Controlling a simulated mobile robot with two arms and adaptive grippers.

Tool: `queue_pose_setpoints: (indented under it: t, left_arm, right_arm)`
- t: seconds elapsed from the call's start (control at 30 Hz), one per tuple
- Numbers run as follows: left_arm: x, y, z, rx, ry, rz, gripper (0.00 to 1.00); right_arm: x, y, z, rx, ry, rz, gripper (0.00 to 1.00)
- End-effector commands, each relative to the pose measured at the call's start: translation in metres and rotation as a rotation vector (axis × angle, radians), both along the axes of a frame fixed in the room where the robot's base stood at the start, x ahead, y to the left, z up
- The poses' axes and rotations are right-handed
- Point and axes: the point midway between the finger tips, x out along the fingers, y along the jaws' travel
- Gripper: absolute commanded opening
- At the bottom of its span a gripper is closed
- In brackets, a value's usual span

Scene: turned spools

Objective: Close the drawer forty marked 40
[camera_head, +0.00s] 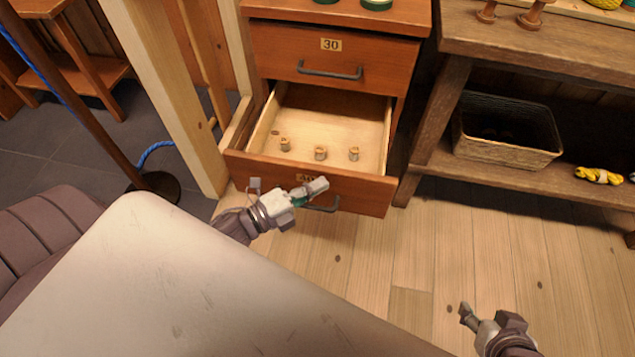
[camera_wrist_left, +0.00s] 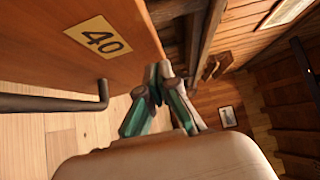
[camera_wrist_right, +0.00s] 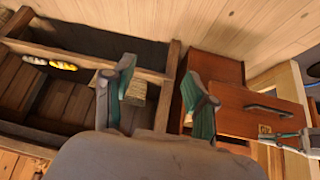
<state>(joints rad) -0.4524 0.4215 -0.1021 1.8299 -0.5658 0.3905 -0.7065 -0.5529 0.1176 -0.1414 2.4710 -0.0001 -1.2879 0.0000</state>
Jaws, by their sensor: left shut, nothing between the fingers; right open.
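The drawer marked 40 (camera_head: 370,196) is pulled open below the drawer marked 30 (camera_head: 285,48). Three small spools (camera_head: 320,153) stand inside it. Its label 40 shows in the left wrist view (camera_wrist_left: 97,42), with the dark bar handle (camera_wrist_left: 60,103) beside it. My left gripper (camera_head: 318,187) is shut and empty, in front of the drawer's front near the label and handle; I cannot tell whether it touches. In the head view it partly hides the label and handle. My right gripper (camera_head: 466,312) is open and empty, over the floor at the lower right, away from the drawer.
A wooden bench (camera_head: 545,62) stands right of the cabinet, with a woven basket (camera_head: 507,135) and yellow yarn (camera_head: 598,176) on its lower shelf. A pale post (camera_head: 165,95) stands at left. Floor right of the drawer is clear.

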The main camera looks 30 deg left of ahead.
Motion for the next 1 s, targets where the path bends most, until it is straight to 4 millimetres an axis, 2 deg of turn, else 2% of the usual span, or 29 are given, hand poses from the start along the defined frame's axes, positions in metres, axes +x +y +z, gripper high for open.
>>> queue_pose_setpoints:
  t: [0.2, 0.67, 0.87, 1.0]
  left_arm:
    - [0.01, 0.003, 0.0, 0.0, 0.001, 0.0, 0.0]
    - [0.016, 0.005, 0.0, 0.0, 0.0, 0.001, 0.0]
    - [0.044, 0.013, 0.001, 0.001, -0.004, 0.002, 0.0]
    - [0.076, 0.023, 0.001, 0.002, -0.005, 0.002, 0.0]
  right_arm:
    - [0.009, 0.003, 0.004, 0.011, -0.048, 0.004, 0.57]
    - [0.009, 0.003, 0.004, 0.011, -0.05, 0.004, 0.57]
    - [0.011, 0.004, 0.005, 0.013, -0.064, 0.005, 0.57]
    - [0.023, 0.008, 0.011, 0.028, -0.13, 0.01, 0.57]
